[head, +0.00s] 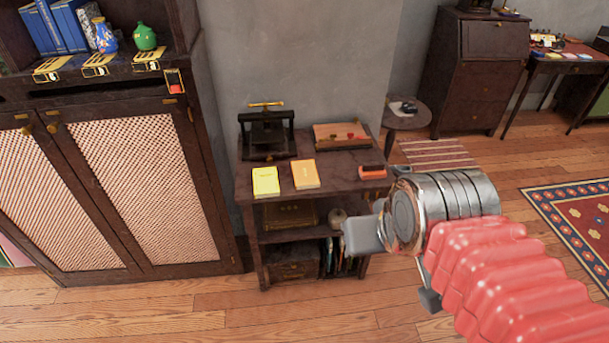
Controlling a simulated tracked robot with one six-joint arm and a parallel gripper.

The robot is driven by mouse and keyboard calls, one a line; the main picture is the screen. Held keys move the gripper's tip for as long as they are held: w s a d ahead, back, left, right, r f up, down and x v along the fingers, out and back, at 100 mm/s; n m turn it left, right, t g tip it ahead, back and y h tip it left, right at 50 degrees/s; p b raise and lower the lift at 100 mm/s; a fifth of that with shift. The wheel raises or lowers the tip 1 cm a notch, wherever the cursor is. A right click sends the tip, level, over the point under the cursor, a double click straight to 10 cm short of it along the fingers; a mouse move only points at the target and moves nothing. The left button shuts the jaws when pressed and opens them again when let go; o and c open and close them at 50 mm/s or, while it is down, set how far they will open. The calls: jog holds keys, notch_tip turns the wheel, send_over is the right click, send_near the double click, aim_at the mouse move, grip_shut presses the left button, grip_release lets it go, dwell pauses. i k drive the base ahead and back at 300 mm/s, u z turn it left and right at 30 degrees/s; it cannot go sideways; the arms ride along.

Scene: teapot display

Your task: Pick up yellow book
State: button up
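A bright yellow book (265,181) lies flat on top of a small dark wooden table (345,177), near its front left edge. An orange-yellow book (305,174) lies flat just to its right, with a small gap between them. My gripper (390,270) is in front of the table's right side in the picture, to the right of and below both books. Its two grey fingers are spread apart with nothing visible between them. The yellow book is fully in view, clear of the arm.
A dark press (266,135) and a wooden box (341,136) stand at the table's back. A red-topped object (372,171) is at its right. Lower shelves hold items. A tall cabinet (150,190) stands left. Wooden floor (200,318) in front is open.

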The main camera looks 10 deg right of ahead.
aim_at(265, 181)
jog(key=u, duration=2.45)
jog(key=i, duration=1.55)
